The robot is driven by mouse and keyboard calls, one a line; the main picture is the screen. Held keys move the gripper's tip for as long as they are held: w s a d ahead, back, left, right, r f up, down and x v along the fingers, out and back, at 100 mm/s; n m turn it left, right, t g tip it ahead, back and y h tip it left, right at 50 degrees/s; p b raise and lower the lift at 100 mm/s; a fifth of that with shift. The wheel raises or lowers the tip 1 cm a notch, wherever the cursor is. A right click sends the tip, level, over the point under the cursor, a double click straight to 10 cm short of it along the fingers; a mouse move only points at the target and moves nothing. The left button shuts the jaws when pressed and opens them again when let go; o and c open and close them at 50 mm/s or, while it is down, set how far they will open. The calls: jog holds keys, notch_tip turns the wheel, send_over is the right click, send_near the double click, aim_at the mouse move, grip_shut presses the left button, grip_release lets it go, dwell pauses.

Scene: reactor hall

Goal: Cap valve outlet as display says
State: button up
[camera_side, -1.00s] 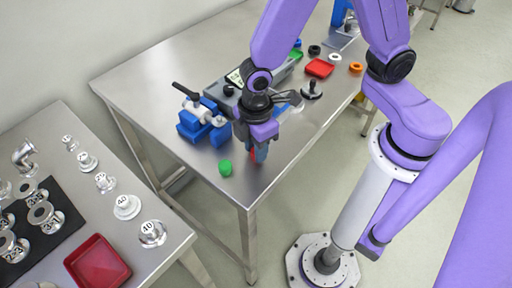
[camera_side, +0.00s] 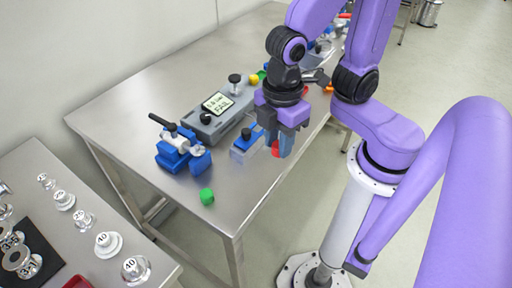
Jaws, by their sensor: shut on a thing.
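The valve (camera_side: 181,142), pale metal with a black lever, is held in a blue vise (camera_side: 172,158) on the steel table. The grey display box (camera_side: 204,124) stands behind it; its screen (camera_side: 217,103) seems to read "FAIL" on the lower line, with the upper line too small to read surely. My gripper (camera_side: 279,154) points down over the right part of the table, shut on a red cap (camera_side: 275,149) mostly hidden between the fingers. A green cap (camera_side: 207,196) lies alone near the table's front corner, apart from the valve.
A blue and clear piece (camera_side: 245,143) stands just left of my gripper. A yellow piece (camera_side: 254,79) and an orange ring (camera_side: 329,88) lie farther back. A second table (camera_side: 150,252) at lower left holds several metal fittings. The steel table's left part is clear.

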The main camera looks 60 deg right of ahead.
jog(key=s+d+r, duration=0.2)
jog(key=s+d, duration=0.1)
jog(key=s, duration=0.1)
jog(key=w+a+m, duration=0.3)
jog(key=w, duration=0.4)
jog(key=w+a+m, duration=0.3)
jog(key=w+m, duration=0.1)
jog(key=w, duration=0.3)
jog(key=w+a+r+m, duration=0.1)
jog(key=w+a+m, duration=0.2)
jog(key=w, duration=0.4)
jog(key=shift+w+a+r+m, duration=0.1)
jog(key=shift+w+a+m, duration=0.1)
jog(key=shift+m, duration=0.2)
jog(key=shift+w+f, duration=0.15)
jog(key=shift+f, duration=2.55)
jog(key=shift+f, duration=0.9)
jog(key=o, duration=1.6)
jog(key=shift+c, duration=0.2)
